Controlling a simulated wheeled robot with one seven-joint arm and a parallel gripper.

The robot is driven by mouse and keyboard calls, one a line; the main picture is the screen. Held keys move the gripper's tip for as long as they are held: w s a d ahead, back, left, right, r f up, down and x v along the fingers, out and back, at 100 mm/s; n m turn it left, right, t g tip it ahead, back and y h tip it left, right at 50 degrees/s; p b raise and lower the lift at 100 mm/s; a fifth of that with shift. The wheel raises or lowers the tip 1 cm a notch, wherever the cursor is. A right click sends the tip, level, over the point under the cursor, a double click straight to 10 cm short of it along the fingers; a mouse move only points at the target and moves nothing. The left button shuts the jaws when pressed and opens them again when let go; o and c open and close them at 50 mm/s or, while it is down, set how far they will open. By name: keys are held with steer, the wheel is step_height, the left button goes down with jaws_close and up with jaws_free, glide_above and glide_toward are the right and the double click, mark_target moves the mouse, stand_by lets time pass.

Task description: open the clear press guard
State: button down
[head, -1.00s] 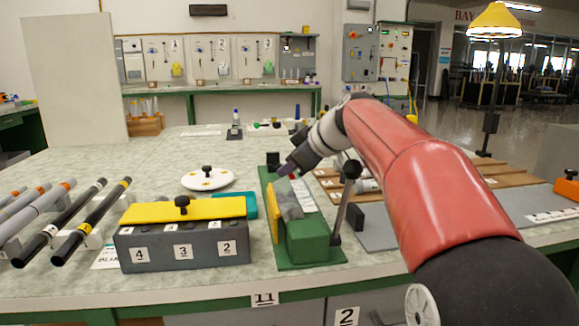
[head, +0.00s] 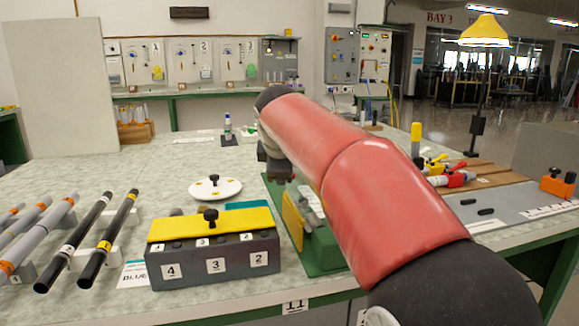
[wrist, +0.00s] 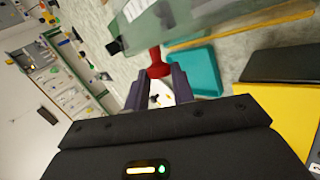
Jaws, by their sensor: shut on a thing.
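My gripper (wrist: 160,80) is shut on the red handle, with one dark finger on each side. In the head view my arm hides the fingers, and the guard's angle is hard to tell.
A grey numbered block (head: 215,262) with a yellow top stands left of the press. A white round plate with a black knob (head: 215,188) and a teal tray (wrist: 192,72) are nearby. Black and grey rods (head: 85,235) lie on supports at left. A grey mat (head: 500,205) lies at right.

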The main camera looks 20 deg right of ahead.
steer(key=shift+a+f+n+t+h+b, duration=0.2)
steer(key=shift+a+f+n+h, duration=0.25)
steer(key=shift+a+h, duration=0.4)
steer(key=shift+a+f+n+t+h+b, duration=0.15)
steer(key=shift+a+f+n+h, duration=0.35)
steer(key=shift+h, duration=0.5)
steer(key=shift+a+f+n+t+h+b, duration=0.1)
steer(key=shift+a+f+n+h+b, duration=0.3)
steer(key=shift+a+h, duration=0.45)
steer(key=shift+d, duration=0.1)
steer(key=c, duration=1.2)
jaws_free()
steer(key=shift+r, duration=0.1)
steer(key=v, duration=0.7)
steer(key=shift+s+a+r, duration=0.1)
steer(key=shift+s+a, duration=0.15)
steer(key=shift+a, duration=0.1)
